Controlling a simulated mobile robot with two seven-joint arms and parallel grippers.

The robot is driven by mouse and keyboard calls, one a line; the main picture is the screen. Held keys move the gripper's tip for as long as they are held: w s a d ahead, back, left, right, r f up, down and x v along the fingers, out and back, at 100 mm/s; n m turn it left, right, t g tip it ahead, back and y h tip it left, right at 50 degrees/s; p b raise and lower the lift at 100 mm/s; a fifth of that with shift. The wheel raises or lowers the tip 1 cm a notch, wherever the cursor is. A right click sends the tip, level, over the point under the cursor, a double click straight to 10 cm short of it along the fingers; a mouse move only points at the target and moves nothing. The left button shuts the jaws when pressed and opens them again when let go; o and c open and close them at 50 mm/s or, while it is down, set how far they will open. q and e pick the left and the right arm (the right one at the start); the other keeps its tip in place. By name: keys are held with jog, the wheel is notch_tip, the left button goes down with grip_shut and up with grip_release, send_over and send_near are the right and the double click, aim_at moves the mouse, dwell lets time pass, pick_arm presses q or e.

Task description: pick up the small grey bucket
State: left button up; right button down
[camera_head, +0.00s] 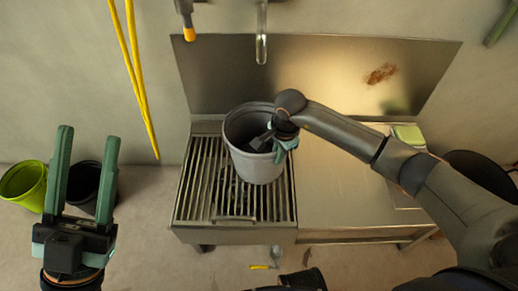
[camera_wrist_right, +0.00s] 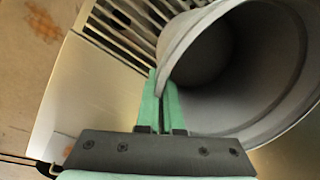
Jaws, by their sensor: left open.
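The small grey bucket (camera_head: 256,166) is upright over the slatted metal grate (camera_head: 207,190) of the steel sink bench. I cannot tell whether its base touches the slats. My right gripper (camera_head: 283,150) is at the bucket's right rim. In the right wrist view, the green fingers (camera_wrist_right: 162,88) are close together with the rim of the bucket (camera_wrist_right: 268,122) between them, one finger inside and one outside. My left gripper (camera_head: 88,138) is open and empty at the lower left, well apart from the bucket.
A steel worktop (camera_head: 340,190) joins the grate on the right, with a green sponge-like item (camera_head: 408,134) behind. A tap (camera_head: 261,45) hangs above. A lime bucket (camera_head: 22,184) and a black bucket (camera_head: 84,184) stand on the floor left. A yellow hose (camera_head: 133,70) hangs on the wall.

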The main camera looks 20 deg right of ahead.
dwell(0.5)
jog(key=shift+w+r, duration=0.25)
jog(key=shift+r, duration=0.15)
